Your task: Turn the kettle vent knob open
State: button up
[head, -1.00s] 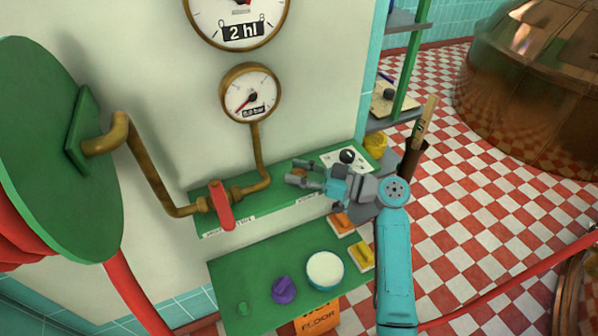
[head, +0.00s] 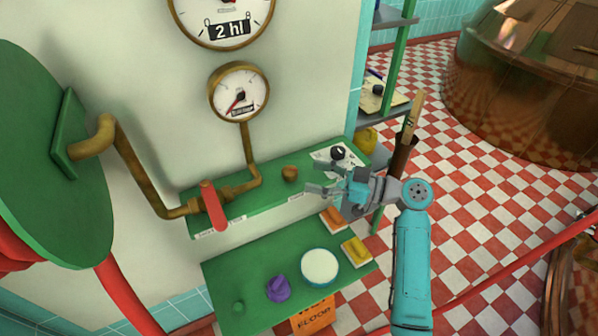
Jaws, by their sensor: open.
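A green ledge (head: 262,197) on the wall carries a round brown knob (head: 290,173) and, to its right, a black knob (head: 338,153) on a white dial plate. The small labels on the ledge are too small to read, so I cannot tell which knob is the kettle vent. My gripper (head: 316,177) is open and empty, its fingers pointing left. In the picture it is right of the brown knob and just below the black knob. It appears apart from the brown knob. The black knob's pointer direction is unclear.
A red-handled valve (head: 213,205) sits on brass pipe at the ledge's left, below a pressure gauge (head: 239,92). A lower green shelf (head: 230,272) holds a white tub (head: 320,267), purple cloth (head: 278,289) and sponges. A copper kettle (head: 525,85) stands at the right.

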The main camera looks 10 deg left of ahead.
jog(key=d, duration=0.2)
jog(key=s+d, duration=0.1)
jog(key=d, duration=0.1)
jog(key=shift+d, duration=0.4)
jog(key=shift+d, duration=0.1)
